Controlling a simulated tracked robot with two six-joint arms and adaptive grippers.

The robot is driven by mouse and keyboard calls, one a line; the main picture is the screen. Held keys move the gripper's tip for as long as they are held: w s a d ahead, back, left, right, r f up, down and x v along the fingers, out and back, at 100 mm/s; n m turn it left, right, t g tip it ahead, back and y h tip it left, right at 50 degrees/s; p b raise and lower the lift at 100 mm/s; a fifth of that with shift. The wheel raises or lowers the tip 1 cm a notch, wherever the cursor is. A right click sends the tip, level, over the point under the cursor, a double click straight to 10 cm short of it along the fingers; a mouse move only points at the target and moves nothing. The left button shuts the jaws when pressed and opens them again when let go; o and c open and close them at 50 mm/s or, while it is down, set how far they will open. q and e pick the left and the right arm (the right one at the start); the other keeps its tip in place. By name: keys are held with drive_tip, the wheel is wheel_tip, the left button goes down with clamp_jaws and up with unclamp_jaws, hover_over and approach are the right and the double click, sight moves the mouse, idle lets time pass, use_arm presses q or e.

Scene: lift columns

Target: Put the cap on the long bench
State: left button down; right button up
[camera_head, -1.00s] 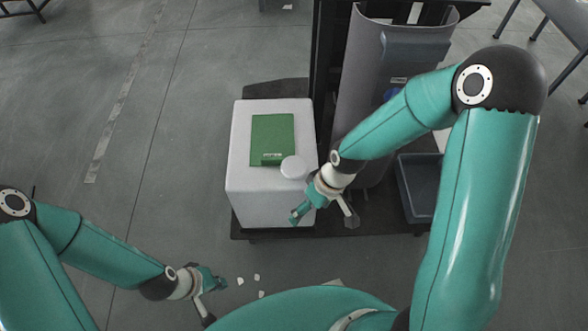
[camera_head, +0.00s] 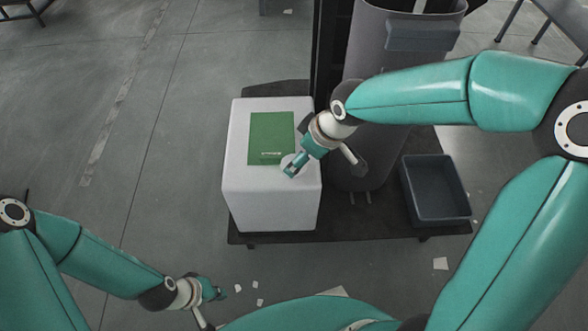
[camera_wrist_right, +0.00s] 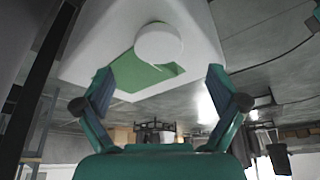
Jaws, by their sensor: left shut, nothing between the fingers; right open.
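The cap (camera_head: 285,160), a white round piece, lies on top of a white box at the corner of a green book. In the head view my right gripper (camera_head: 293,170) hides most of it. In the right wrist view the cap (camera_wrist_right: 158,44) shows whole, beyond the fingertips and roughly midway between them. My right gripper (camera_wrist_right: 160,82) is open and empty, with its fingers apart. My left gripper (camera_head: 216,293) is shut and empty, low over the floor at the lower left. A grey table top (camera_head: 562,20) is cut off at the upper right; I cannot tell if it is the long bench.
The white box (camera_head: 270,205) stands on a dark platform (camera_head: 345,228). The green book (camera_head: 270,137) lies on the box. A grey curved column (camera_head: 372,60) rises right behind it. A dark open bin (camera_head: 437,188) stands to the right. Small light scraps (camera_head: 440,263) lie on the floor.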

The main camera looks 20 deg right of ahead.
sight(286, 160)
drive_tip(key=b+x, duration=0.2)
drive_tip(key=x, duration=0.5)
drive_tip(key=shift+w+f, duration=0.25)
drive_tip(key=c, duration=1.3)
drive_tip(key=shift+r, duration=0.1)
drive_tip(key=shift+c, duration=0.2)
drive_tip(key=shift+r, duration=0.1)
